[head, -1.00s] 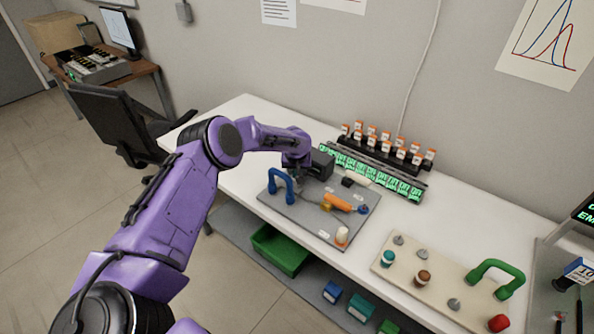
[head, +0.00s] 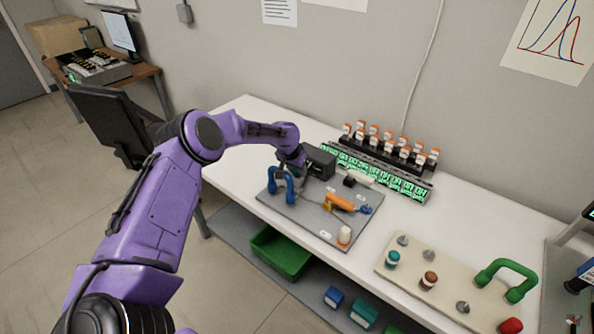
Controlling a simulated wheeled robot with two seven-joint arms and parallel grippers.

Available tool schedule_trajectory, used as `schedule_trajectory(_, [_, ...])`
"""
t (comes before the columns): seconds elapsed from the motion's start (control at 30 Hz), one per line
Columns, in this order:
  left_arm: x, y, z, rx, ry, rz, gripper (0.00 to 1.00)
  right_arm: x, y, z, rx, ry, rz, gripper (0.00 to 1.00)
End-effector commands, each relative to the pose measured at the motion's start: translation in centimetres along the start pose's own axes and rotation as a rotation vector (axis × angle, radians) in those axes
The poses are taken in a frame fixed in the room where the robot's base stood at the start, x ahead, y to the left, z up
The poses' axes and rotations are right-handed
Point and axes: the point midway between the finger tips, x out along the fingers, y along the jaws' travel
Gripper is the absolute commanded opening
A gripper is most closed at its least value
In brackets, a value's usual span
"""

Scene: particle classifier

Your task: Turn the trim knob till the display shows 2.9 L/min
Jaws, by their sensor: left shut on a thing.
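My left gripper (head: 299,172) is at the back left of the grey board (head: 300,219), just behind the blue handle (head: 283,186) and beside a dark box (head: 319,162). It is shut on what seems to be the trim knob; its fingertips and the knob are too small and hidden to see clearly. No flow reading can be made out on the dark box from this side. My right gripper is not in view.
The board also carries an orange valve (head: 341,202) and a white knob (head: 344,236). Behind it stand green-lit display modules (head: 380,172) and a rack of orange-capped vials (head: 392,148). A beige board (head: 440,291) with a green handle (head: 508,276) lies to the right.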

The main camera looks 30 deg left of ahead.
Motion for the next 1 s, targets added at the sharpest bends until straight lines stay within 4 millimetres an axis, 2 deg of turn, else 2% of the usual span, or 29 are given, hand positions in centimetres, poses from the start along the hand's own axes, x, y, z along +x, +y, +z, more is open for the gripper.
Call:
schedule_trajectory(0.37, [-0.1, 0.0, -0.1, 0.004, 0.001, 0.001, 0.09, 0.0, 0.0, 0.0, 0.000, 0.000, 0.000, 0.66])
schedule_trajectory(0.4, [-0.1, 0.0, -0.1, 0.004, 0.001, 0.001, 0.53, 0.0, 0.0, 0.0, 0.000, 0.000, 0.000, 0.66])
schedule_trajectory(0.43, [-0.1, 0.0, -0.1, 0.004, 0.001, 0.001, 0.63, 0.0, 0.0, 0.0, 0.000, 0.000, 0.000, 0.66])
schedule_trajectory(0.47, [-0.1, 0.0, -0.1, 0.004, 0.001, 0.001, 0.66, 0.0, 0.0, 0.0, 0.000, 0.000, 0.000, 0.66])
schedule_trajectory(0.77, [-0.3, 0.0, -0.1, 0.004, 0.001, 0.001, 0.66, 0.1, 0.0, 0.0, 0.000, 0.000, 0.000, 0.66])
schedule_trajectory(0.87, [-1.4, 0.0, -0.2, 0.004, 0.004, 0.002, 0.66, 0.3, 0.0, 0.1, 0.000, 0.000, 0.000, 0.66])
schedule_trajectory(1.0, [-4.3, 0.0, -0.2, 0.005, 0.006, 0.002, 0.66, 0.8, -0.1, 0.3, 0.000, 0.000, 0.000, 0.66])
